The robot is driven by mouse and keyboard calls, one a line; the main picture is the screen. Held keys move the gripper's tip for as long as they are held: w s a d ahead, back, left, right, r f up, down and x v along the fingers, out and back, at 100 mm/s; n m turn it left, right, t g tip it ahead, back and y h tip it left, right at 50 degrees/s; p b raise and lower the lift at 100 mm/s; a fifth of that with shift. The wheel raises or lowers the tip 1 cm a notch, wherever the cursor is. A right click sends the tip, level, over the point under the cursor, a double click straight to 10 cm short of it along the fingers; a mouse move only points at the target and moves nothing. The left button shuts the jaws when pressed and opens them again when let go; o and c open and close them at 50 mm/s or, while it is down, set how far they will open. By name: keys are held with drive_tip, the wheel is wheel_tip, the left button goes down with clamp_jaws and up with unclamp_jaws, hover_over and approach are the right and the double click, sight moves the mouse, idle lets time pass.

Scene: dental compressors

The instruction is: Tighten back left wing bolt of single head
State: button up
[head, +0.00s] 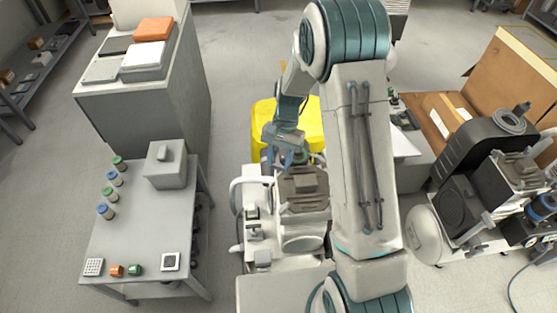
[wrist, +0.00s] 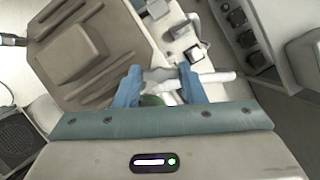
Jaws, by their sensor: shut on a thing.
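The single-head compressor has a brown-grey ribbed head cover (head: 303,183) on a pale body, in the middle of the head view. The cover (wrist: 80,52) also fills the upper left of the wrist view. My gripper (head: 284,160) points down at the back left corner of the head. In the wrist view, its blue fingertips (wrist: 159,76) are on either side of a grey wing-shaped piece, the wing bolt (wrist: 158,74), and shut on it. The bolt's shank and its seat are hidden. In the head view my fingers hide the bolt.
A yellow bin (head: 262,123) stands just behind the compressor. A grey table (head: 135,235) with jars and a box is at the left. A black compressor (head: 470,165) and a cardboard box (head: 510,75) are at the right. Floor is clear between the table and the compressor.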

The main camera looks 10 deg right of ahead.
drive_tip(key=shift+d+r+m+t+y, duration=0.1)
drive_tip(key=shift+m+t+y, duration=0.35)
drive_tip(key=shift+m, duration=1.25)
drive_tip(key=o, duration=1)
drive_tip(key=v, duration=1.3)
drive_tip(key=shift+w+d+r, duration=0.1)
drive_tip(key=shift+d+r, duration=0.2)
